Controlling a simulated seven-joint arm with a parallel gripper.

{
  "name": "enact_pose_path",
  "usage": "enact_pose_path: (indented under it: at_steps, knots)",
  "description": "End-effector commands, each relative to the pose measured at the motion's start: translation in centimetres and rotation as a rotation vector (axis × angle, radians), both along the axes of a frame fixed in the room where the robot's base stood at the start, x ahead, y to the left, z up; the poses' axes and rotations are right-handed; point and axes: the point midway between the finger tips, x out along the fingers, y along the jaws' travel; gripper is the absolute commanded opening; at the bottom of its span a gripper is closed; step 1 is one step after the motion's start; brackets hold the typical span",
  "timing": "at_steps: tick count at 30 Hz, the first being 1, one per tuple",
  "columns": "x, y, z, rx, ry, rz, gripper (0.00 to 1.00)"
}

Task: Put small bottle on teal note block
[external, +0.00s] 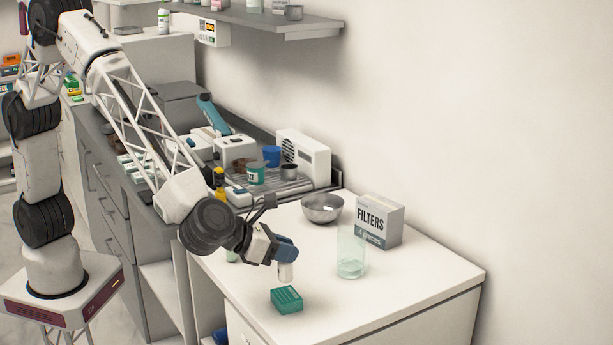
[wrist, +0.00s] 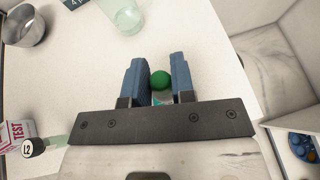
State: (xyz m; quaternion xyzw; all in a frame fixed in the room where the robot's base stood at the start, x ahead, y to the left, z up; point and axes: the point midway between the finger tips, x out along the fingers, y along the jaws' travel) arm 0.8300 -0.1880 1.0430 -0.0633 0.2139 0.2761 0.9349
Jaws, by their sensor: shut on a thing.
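My gripper (external: 285,254) has blue fingers, which also show in the wrist view (wrist: 160,82). It is shut on the small bottle (external: 285,272), whose pale body hangs below the fingers in the external view. Its round green cap (wrist: 160,79) shows between the fingers in the wrist view; most of its body is hidden there. The teal note block (external: 287,299) lies on the white countertop below the bottle. The bottle appears above the block with a small gap; its exact alignment is hard to tell. The block is largely hidden in the wrist view.
A clear glass jar (external: 351,254) stands right of the gripper, with a FILTERS box (external: 379,221) and a metal bowl (external: 323,208) behind. A TEST box (wrist: 14,132) and an L2-marked item (wrist: 32,147) show at the wrist view's left. The front right countertop is clear.

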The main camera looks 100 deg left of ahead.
Motion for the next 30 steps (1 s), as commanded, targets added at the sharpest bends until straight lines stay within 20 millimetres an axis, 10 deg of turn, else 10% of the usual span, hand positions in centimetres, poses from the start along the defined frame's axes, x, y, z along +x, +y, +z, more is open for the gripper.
enact_pose_path:
  at_steps: [30]
  knots:
    - [0.1,0.0,-3.5,-0.001,0.000,0.000,0.01]
